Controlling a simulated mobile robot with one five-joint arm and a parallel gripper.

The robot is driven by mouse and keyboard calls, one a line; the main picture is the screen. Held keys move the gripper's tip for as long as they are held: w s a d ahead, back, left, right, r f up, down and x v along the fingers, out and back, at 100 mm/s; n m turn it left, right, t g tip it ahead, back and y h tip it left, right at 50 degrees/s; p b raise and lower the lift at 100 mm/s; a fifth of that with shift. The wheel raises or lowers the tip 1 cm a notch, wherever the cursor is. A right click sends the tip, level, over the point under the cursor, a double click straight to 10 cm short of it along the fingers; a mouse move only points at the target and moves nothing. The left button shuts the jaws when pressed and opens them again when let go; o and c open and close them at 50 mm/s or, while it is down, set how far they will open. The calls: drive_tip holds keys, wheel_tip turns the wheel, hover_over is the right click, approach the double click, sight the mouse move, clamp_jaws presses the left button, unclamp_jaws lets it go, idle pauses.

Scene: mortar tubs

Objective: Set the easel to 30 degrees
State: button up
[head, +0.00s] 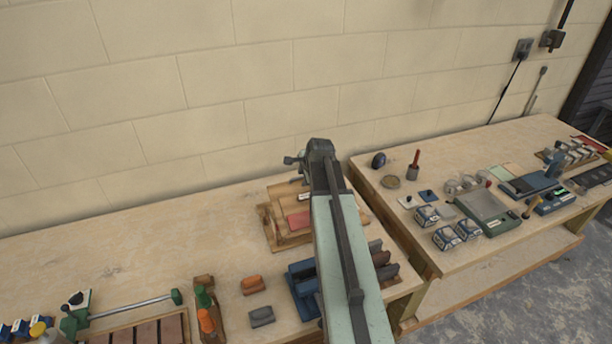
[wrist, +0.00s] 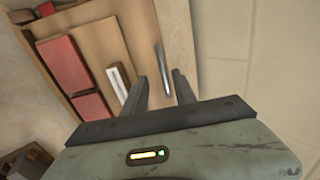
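The easel is a wooden stand with a tilted board (wrist: 108,39) in the wrist view. Red blocks (wrist: 66,64) and a small white piece (wrist: 118,83) show on it. It also shows in the head view as a wooden frame (head: 268,228), partly hidden by my arm. A thin grey metal bar (wrist: 162,68) stands along the board's right part. My gripper (wrist: 158,79) is open, its two dark fingers apart. The bar shows in line with the gap, just beyond the fingertips; I cannot tell whether they touch. The fingers are not clear in the head view.
Blue and dark blocks stand beside my arm, with an orange block (head: 253,285) and a grey block (head: 262,316) to the left. A second bench (head: 460,150) at right holds many small items. A block wall rises behind.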

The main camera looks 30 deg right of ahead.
drive_tip(key=shift+r+p, duration=0.35)
drive_tip(key=p+v, duration=0.6)
drive_tip(key=v, duration=0.1)
drive_tip(key=shift+s, duration=0.2)
drive_tip(key=shift+f, duration=0.1)
